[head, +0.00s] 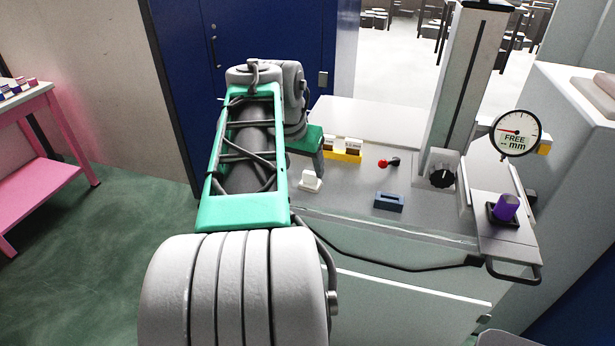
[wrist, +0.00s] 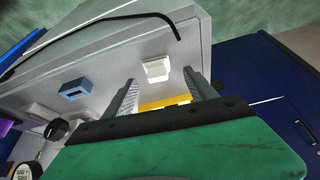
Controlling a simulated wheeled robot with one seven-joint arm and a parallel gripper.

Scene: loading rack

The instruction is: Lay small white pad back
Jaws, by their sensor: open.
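A small white piece (head: 309,182) stands on the grey bench top near its left end. It has a raised block on a wider base; I cannot tell whether this is the pad itself or a holder. In the wrist view the white piece (wrist: 156,69) shows just beyond the fingertips. My gripper (head: 320,172) points down above the bench, right beside the white piece in the head view. In the wrist view its two grey fingers (wrist: 160,78) are apart, with nothing held between them. A yellow holder (head: 342,156) with white and brown pieces stands behind; it is partly hidden by my gripper in the wrist view (wrist: 165,103).
A blue-grey slotted block (head: 389,201), a red-and-black small part (head: 389,162) and a black knob (head: 441,177) sit to the right. A gauge column (head: 468,80) with a dial (head: 516,134) stands at the right. A purple cup (head: 506,207) is at the right end. The bench front is fairly clear.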

